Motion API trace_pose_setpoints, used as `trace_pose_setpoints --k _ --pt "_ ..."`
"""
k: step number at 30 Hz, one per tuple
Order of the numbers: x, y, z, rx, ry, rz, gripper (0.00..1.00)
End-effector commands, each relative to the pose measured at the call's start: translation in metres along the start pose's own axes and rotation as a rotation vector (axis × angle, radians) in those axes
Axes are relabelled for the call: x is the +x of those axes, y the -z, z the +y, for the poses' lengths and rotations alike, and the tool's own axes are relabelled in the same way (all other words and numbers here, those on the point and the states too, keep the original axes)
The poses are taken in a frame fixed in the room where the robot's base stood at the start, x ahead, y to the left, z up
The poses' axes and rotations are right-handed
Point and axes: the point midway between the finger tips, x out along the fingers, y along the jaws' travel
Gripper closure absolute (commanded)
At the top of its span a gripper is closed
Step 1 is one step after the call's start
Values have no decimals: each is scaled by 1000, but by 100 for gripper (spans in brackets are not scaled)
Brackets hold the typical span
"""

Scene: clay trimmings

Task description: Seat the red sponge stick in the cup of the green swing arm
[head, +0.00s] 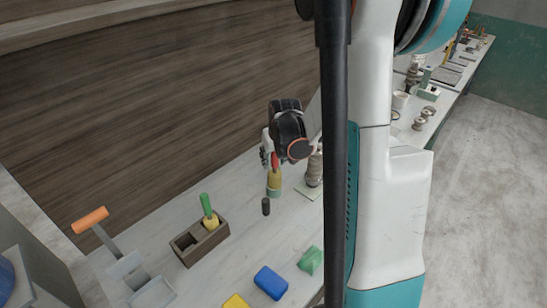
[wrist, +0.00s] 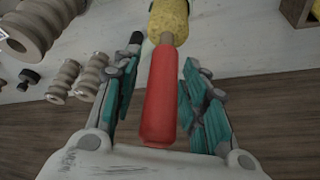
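The red sponge stick has a red handle (wrist: 162,105) and a yellow sponge head (wrist: 170,18). In the head view it stands upright, handle (head: 275,160) up, its sponge (head: 274,179) at a small pale green cup-like piece (head: 274,191). I cannot tell whether this piece belongs to the green swing arm, or how deep the sponge sits. My gripper (wrist: 160,67) is around the red handle, with gaps showing between the handle and both fingers, so it looks open. In the head view my gripper (head: 270,148) is above the sponge, partly hidden by the wrist.
A dark wooden holder (head: 187,255) with a green-handled sponge stick (head: 207,207) stands left. A dark peg (head: 266,206) is close in front of the red stick, and a turned spindle (head: 314,168) is to its right. Blue (head: 270,282) and green (head: 310,260) blocks lie nearer.

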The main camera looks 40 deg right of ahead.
Motion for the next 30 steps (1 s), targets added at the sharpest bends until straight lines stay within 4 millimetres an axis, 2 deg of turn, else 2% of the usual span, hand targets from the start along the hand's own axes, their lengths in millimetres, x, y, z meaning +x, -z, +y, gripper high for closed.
trace_pose_setpoints --k 6,10,24,30 --pt "-2 1 0 0 0 0 60" --pt "-11 1 0 0 0 0 60" --pt "-92 1 0 1 0 0 60" --pt "-115 1 0 0 0 0 60"
